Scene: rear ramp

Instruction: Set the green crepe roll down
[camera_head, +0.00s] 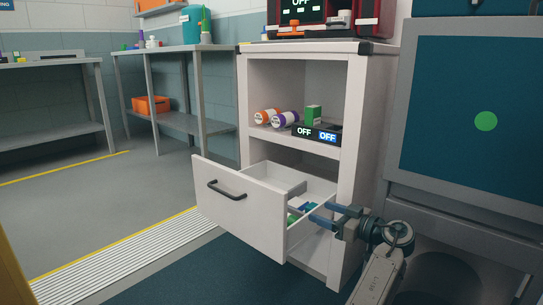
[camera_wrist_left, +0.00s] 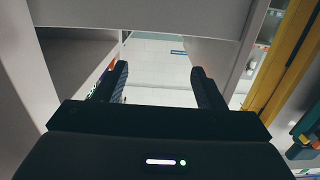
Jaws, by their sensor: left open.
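My left gripper (camera_head: 320,212) is open over the right side of the pulled-out white drawer (camera_head: 240,205). In the left wrist view its two dark fingers (camera_wrist_left: 160,72) stand apart with nothing visible between them. Small green and blue items (camera_head: 307,207) lie inside the drawer, close to the fingertips. They are partly hidden by the drawer front and too small to tell whether one is the green crepe roll. A green block-like item (camera_head: 313,115) stands on the cabinet shelf above; I cannot tell whether it is the roll. My right gripper does not show.
The shelf (camera_head: 270,131) also holds an orange roll (camera_head: 267,116), a purple roll (camera_head: 285,119) and small black OFF displays (camera_head: 316,133). Floor left of the drawer is clear.

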